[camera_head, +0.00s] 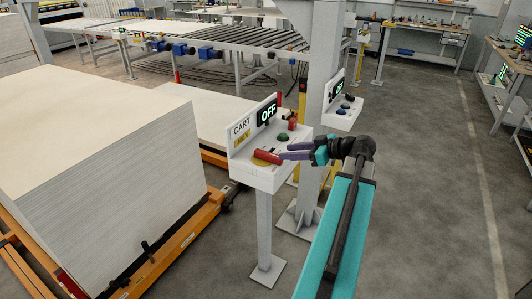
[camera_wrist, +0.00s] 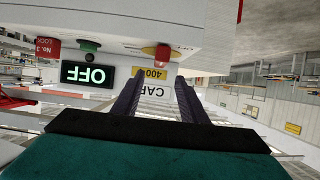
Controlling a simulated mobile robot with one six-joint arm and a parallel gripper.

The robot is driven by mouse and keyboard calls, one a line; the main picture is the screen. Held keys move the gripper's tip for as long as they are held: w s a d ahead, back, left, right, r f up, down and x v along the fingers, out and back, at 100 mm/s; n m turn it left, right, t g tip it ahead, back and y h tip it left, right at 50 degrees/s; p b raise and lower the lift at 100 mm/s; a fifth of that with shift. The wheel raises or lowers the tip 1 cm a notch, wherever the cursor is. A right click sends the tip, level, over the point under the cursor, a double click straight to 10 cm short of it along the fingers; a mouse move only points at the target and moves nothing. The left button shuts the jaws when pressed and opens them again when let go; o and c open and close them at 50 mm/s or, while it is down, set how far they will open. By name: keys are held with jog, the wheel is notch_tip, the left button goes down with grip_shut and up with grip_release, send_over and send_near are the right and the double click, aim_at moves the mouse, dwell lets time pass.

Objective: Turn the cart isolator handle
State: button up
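The cart isolator handle (camera_head: 267,157) is a red bar on a yellow disc, on top of the white CART control box (camera_head: 266,178). In the wrist view the handle (camera_wrist: 162,54) is seen nearly end-on. My gripper (camera_head: 284,151) reaches in from the right, its purple fingers close to the handle's near end. In the wrist view my gripper (camera_wrist: 159,80) has its two fingers apart, with the handle between their lines, just beyond the tips. I cannot tell whether they touch. The box's display (camera_head: 267,112) reads OFF.
A green button (camera_head: 282,138) and a red lock piece (camera_head: 293,121) sit on the same box top. A second control box (camera_head: 342,111) stands behind, by a grey column (camera_head: 323,60). A tall board stack (camera_head: 110,180) on an orange cart fills the left. Open floor lies right.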

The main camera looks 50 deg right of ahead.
aim_at(267, 154)
jog(key=p+x, duration=0.3)
jog(key=x, duration=0.8)
jog(key=shift+p, duration=0.3)
jog(key=shift+c, duration=0.4)
grip_shut()
jog(key=shift+a, duration=0.2)
